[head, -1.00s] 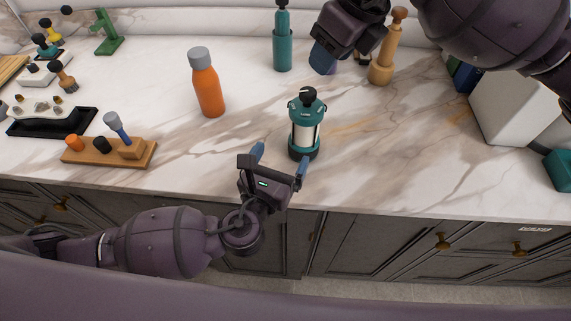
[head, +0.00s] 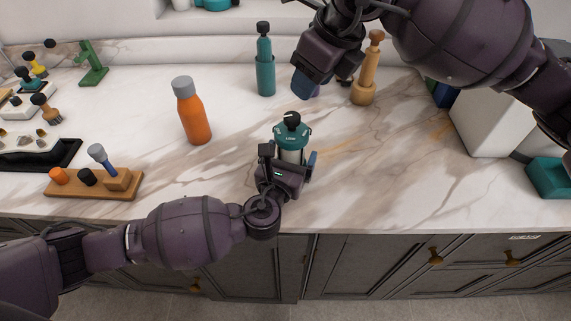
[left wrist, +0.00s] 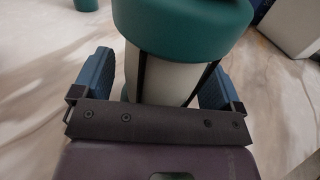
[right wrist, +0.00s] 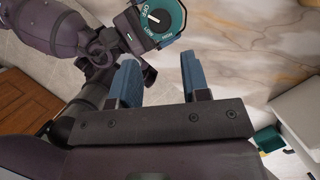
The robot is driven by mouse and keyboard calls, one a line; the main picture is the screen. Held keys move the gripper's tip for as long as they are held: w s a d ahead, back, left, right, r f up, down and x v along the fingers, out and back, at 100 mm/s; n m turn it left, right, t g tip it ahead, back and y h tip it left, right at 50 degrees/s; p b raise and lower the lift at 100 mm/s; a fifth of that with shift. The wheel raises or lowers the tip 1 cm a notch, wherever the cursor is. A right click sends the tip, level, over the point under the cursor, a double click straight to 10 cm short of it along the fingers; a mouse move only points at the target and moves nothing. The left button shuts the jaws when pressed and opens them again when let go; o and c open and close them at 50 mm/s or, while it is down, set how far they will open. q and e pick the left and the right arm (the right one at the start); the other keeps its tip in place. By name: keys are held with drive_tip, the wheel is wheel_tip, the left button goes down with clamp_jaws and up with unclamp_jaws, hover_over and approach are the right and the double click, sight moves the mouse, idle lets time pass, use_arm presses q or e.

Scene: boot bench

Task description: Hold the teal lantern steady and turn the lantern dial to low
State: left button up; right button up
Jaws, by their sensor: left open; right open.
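The teal lantern (head: 292,136) stands upright near the counter's front edge, with a black dial (head: 291,118) on top. In the right wrist view the dial (right wrist: 156,20) shows a white pointer mark on its teal ring of labels, seemingly toward OFF. My left gripper (head: 289,157) is open, its blue fingers on either side of the lantern's pale body; in the left wrist view the lantern (left wrist: 185,35) stands between them, and I cannot tell contact. My right gripper (head: 306,84) is open and empty, above and behind the lantern.
An orange bottle (head: 195,118) stands to the left. A wooden block with pegs (head: 95,185) lies front left. A white box (head: 495,110) is at right. Counter right of the lantern is clear.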

use_arm(q)
drive_tip(key=shift+w+d, duration=0.1)
drive_tip(key=shift+w, duration=0.2)
drive_tip(key=shift+c, duration=0.3)
